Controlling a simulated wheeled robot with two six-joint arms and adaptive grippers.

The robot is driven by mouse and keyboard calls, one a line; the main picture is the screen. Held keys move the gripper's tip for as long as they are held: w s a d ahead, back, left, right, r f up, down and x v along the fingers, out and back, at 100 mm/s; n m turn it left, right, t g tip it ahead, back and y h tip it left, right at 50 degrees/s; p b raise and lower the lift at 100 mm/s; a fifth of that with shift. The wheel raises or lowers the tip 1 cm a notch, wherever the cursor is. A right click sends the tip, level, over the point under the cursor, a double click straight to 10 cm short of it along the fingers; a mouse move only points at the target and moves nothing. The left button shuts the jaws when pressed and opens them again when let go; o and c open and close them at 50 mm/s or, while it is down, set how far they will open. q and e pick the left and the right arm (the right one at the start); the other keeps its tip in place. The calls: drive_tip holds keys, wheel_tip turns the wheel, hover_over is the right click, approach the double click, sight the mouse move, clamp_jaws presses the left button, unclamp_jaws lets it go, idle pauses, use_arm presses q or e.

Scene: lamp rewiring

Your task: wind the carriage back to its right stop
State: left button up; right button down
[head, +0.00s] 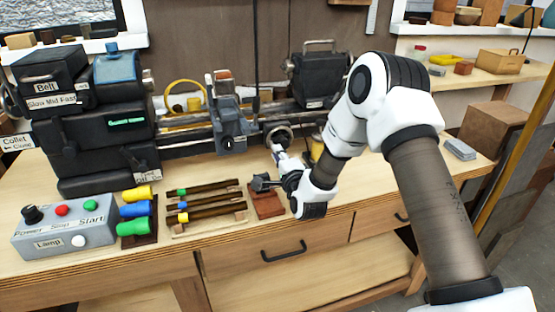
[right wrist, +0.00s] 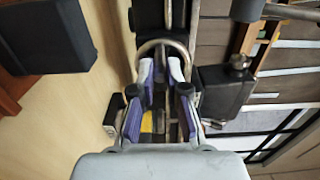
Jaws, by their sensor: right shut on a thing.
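The carriage (head: 229,122) is a blue-grey block with a tool post, sitting on the lathe bed left of the handwheel and well short of the black block at the bed's right part. The handwheel (head: 279,131) is a metal ring at the front of the bed, right of the carriage. My right gripper (head: 277,151) is shut at the lower part of this handwheel. In the right wrist view the pale and purple fingers (right wrist: 161,72) close at the metal ring (right wrist: 160,47); the exact contact is partly hidden. My left gripper is not in view.
A black block with a handle (head: 320,78) stands on the bed at right. A headstock (head: 95,130) fills the left. In front lie a control box (head: 63,231), coloured handles (head: 136,211), a rod rack (head: 206,205) and a brown block (head: 266,204) near my wrist.

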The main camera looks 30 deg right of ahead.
drive_tip(key=shift+s+d+r+p, duration=0.15)
drive_tip(key=shift+d+r+p, duration=0.1)
drive_tip(key=shift+r, duration=0.4)
drive_tip(key=shift+s+d+r+p, duration=0.1)
drive_tip(key=shift+d+r+p, duration=0.1)
drive_tip(key=shift+r, duration=0.45)
drive_tip(key=shift+s+d+r+p, duration=0.15)
drive_tip(key=shift+d+r+p, duration=0.1)
drive_tip(key=shift+r, duration=0.4)
drive_tip(key=shift+w+d+r, duration=0.1)
drive_tip(key=shift+d+r, duration=0.15)
drive_tip(key=shift+d, duration=0.2)
drive_tip(key=c, duration=1.9)
unclamp_jaws()
drive_tip(key=shift+d, duration=0.3)
drive_tip(key=o, duration=0.5)
drive_tip(key=shift+o, duration=0.6)
drive_tip(key=shift+s+d+f, duration=0.1)
drive_tip(key=shift+s+f, duration=0.05)
drive_tip(key=shift+s, duration=0.15)
